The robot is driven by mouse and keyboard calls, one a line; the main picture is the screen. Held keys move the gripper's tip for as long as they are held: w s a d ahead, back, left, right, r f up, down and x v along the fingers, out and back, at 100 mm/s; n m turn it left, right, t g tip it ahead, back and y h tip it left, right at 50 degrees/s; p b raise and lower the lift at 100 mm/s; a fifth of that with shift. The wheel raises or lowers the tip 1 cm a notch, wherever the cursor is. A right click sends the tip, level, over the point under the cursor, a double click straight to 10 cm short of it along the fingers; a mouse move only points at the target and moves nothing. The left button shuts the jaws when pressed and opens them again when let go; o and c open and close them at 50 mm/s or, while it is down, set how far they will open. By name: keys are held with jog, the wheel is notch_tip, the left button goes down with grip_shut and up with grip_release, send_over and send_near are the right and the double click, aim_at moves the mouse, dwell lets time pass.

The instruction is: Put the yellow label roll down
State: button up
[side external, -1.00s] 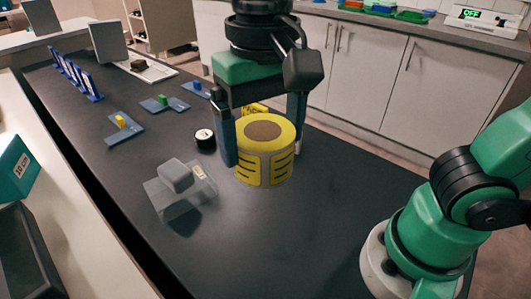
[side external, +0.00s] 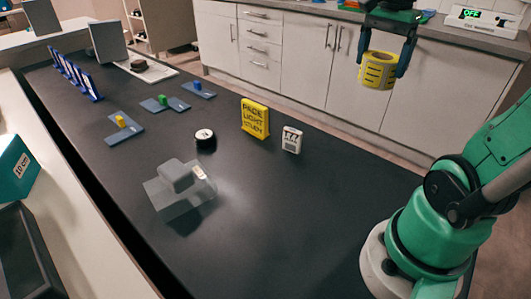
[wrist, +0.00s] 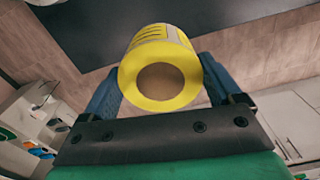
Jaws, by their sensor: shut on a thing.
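The dark table (side external: 290,220) holds a yellow sign (side external: 255,118), a small white timer-like device (side external: 292,140), a round black-and-white item (side external: 205,140) and a grey block on a clear base (side external: 180,185). Its front right part is clear. A counter runs behind.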

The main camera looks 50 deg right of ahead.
jog(key=shift+s+d+f, duration=0.2)
jog(key=shift+f, duration=0.1)
notch_tip(320, 180, down, 19)
jog(key=shift+f, duration=0.2)
jog(key=shift+f, duration=0.15)
dwell(0.4)
jog(key=o, duration=1.1)
notch_tip(320, 180, up, 12)
jog(key=w+a+n+t, duration=0.3)
jog(key=w+a+n, duration=0.1)
jog(key=a+n, duration=0.5)
jog(key=w+a+n+t, duration=0.3)
jog(key=a+n+t, duration=0.1)
jog(key=a+n, duration=0.5)
jog(key=shift+w+f+n, duration=0.25)
jog(key=shift+w+n, duration=0.1)
jog(key=shift+n, duration=0.45)
